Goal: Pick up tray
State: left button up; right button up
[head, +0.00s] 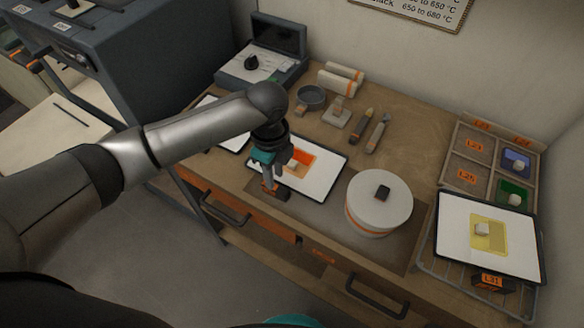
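A white tray (326,177) with a dark rim lies on the workbench in the middle. An orange sheet (303,156) with a small pale block on it lies on the tray. My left gripper (275,189) points down at the tray's front left edge and overlaps it in the picture. Its fingers are small and dark here, and I cannot tell whether they are closed on the rim. The gripper and wrist hide the tray's left part. My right gripper is not in view.
A round white turntable (378,205) stands close right of the tray. A second tray (510,255) with a yellow sheet sits on a wire rack at the right. A sectioned box (450,175) is behind it. A third white sheet or tray (236,139) is partly behind my arm.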

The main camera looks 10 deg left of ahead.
pick_arm(q)
notch_tip(320, 180, down, 5)
jog(key=shift+s, duration=0.1)
grip_shut()
dwell(0.3)
jog(key=shift+r, duration=0.15)
dwell(1.1)
